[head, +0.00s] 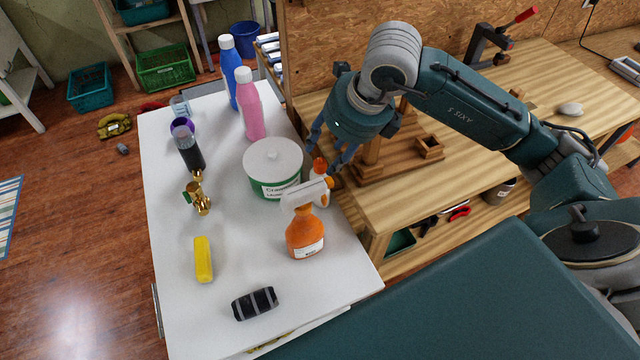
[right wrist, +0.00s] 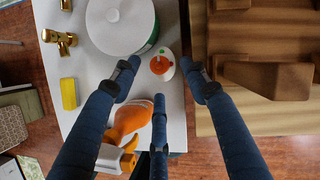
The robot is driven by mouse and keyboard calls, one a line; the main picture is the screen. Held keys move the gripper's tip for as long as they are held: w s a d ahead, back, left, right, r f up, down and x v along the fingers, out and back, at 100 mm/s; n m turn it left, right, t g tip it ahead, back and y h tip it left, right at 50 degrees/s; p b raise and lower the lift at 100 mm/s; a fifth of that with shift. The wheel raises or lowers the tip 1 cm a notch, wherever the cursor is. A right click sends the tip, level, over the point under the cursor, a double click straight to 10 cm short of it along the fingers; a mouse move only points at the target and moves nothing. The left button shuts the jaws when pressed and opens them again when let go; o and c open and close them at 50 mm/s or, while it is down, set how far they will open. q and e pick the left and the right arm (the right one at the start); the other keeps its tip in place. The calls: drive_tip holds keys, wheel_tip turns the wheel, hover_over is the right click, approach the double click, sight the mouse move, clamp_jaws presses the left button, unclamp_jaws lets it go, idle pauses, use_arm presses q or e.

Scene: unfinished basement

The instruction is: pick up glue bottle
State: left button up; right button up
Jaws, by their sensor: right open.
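The glue bottle, small and white with an orange cap (head: 320,166), stands on the white table at its right side. It is partly hidden behind the orange spray bottle (head: 305,236) in the head view. In the right wrist view the glue bottle (right wrist: 161,64) is seen from above, between and just beyond my spread fingertips. My right gripper (head: 335,152) points down above and beside the glue bottle; in the right wrist view its blue fingers (right wrist: 163,88) are wide apart with nothing between them. My left gripper is not in view.
A white-lidded tub (head: 273,160) stands close left of the glue bottle. The spray bottle is close in front. A pink bottle (head: 250,105) and a blue bottle (head: 229,70) stand farther back. A wooden workbench (head: 400,200) adjoins on the right.

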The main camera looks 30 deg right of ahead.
sight(322, 161)
drive_tip(key=p+x, duration=0.1)
drive_tip(key=x, duration=0.3)
drive_tip(key=shift+a+f, duration=0.1)
drive_tip(key=shift+f, duration=0.15)
drive_tip(key=shift+w+f, duration=0.1)
drive_tip(key=shift+f, duration=0.1)
drive_tip(key=shift+r, duration=0.1)
clamp_jaws()
